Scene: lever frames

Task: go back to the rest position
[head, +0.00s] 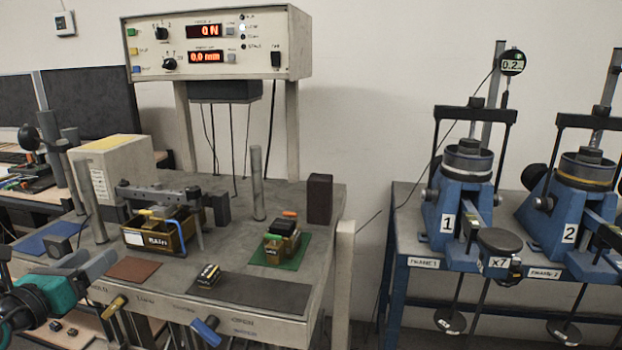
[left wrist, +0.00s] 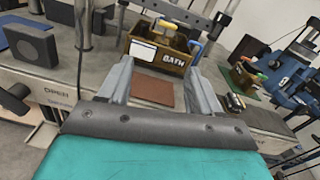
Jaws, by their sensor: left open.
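My left gripper (head: 97,259) comes in from the lower left of the head view, with a teal wrist body behind its grey fingers. It is at the bench's front left edge, near the brown mat (head: 133,269). In the left wrist view the two fingers of my left gripper (left wrist: 161,68) stand wide apart with nothing between them. The brown mat (left wrist: 152,92) shows bare beyond and between them. My right gripper is in neither view.
A bath box (head: 164,239) stands behind the mat. A dark block (head: 67,229) is near the gripper, with upright posts behind. Levers (head: 117,304) stick out at the bench front. A small block (head: 209,276) sits on a dark mat. Blue frames (head: 460,205) stand right.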

